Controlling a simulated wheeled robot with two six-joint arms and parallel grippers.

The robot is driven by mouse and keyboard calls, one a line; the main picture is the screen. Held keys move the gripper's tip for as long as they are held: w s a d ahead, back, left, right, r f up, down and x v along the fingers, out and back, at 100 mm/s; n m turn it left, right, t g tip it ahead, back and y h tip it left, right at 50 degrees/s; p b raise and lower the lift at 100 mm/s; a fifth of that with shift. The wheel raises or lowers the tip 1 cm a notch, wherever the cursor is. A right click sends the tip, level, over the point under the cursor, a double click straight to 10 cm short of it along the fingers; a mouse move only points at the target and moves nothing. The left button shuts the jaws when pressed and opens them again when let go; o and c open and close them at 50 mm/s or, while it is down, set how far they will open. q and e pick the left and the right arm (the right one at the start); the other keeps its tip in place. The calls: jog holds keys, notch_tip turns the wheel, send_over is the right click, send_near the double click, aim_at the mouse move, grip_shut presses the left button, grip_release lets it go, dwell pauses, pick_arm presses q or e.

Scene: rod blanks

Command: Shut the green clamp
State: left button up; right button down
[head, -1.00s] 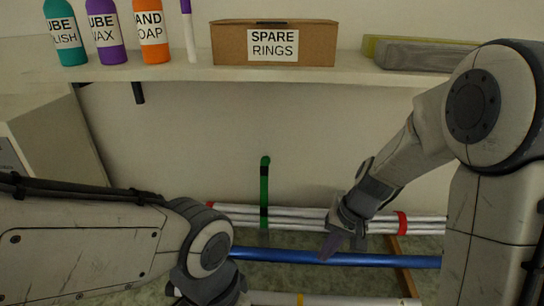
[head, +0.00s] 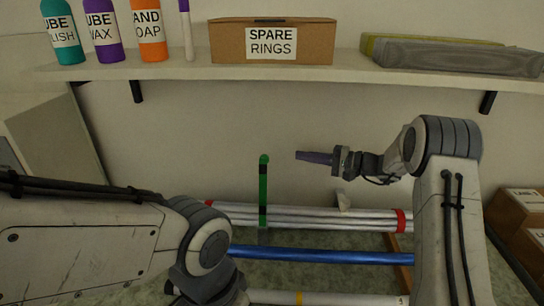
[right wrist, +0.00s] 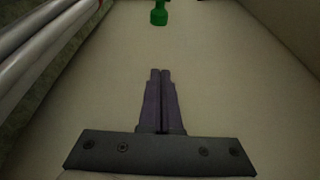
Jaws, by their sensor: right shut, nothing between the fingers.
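The green clamp (head: 263,190) stands upright as a lever behind the blue rod, with a black band near its top and another near its bottom. Its green end also shows at the top of the right wrist view (right wrist: 159,14). My right gripper (head: 298,156) is shut and empty. It points left, level with the clamp's top and a short gap to the right of it. In the right wrist view its purple fingers (right wrist: 160,76) lie together, apart from the clamp. My left arm comes in at the lower left; its fingers are hidden below the frame.
A blue rod (head: 320,257) lies across the bench in front of white rods (head: 310,218) with red bands. Above, a shelf (head: 180,68) carries bottles (head: 56,30), a spare rings box (head: 225,42) and grey bars (head: 455,56). Labelled boxes (head: 512,212) stand at the right.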

jog(key=a+p, duration=0.5)
jog(key=a, duration=0.4)
jog(key=shift+w+a, duration=0.25)
dwell(0.4)
